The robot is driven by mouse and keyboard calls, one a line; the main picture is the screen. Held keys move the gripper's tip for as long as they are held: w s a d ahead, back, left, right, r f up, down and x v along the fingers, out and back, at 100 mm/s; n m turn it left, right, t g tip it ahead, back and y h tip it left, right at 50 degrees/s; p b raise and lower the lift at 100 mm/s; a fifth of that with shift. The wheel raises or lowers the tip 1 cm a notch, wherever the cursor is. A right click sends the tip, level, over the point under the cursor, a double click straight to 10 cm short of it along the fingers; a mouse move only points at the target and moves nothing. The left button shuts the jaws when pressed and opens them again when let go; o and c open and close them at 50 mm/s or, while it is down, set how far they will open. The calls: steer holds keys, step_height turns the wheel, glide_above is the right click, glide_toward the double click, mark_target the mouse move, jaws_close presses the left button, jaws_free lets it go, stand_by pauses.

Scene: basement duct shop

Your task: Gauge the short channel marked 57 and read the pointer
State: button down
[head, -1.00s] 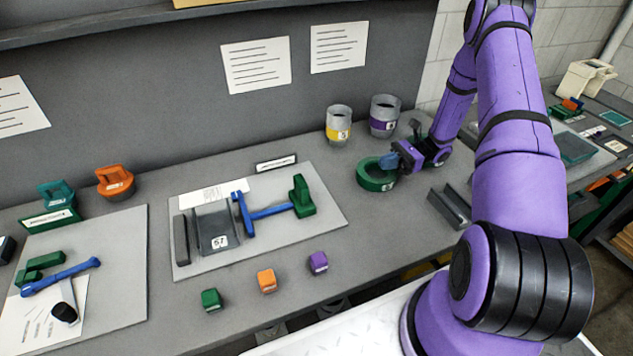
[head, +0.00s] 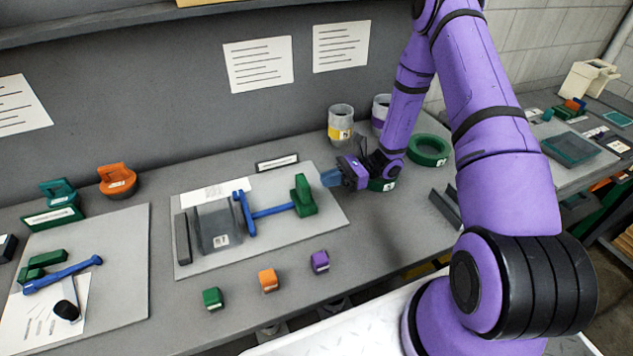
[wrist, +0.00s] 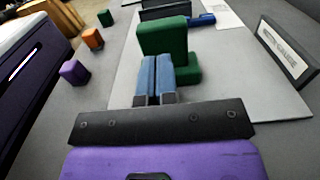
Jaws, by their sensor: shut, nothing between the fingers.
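A short grey channel (head: 213,230) lies on the light grey board in the head view; its white tag is too blurred to read now. Beside it lies a blue gauge-like bar (head: 270,212) with a crosspiece near the channel and an upright green block (head: 303,197) at its right end. My gripper (head: 331,178) is shut and empty, just right of the green block. In the wrist view my blue fingertips (wrist: 156,65) are together and point at the green block (wrist: 165,38); I cannot tell if they touch it. No pointer reading is legible.
A dark strip (head: 182,238) lies left of the channel. Green (head: 213,298), orange (head: 268,280) and purple (head: 320,262) cubes stand in front of the board (head: 250,258). A green ring (head: 430,150) and a yellow-banded cup (head: 340,123) stand behind my gripper.

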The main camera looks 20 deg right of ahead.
steer(key=shift+a, duration=1.8)
steer(key=shift+a, duration=0.1)
steer(key=a, duration=1)
steer(key=shift+a, duration=0.25)
steer(key=d, duration=2.4)
steer(key=shift+d, duration=0.3)
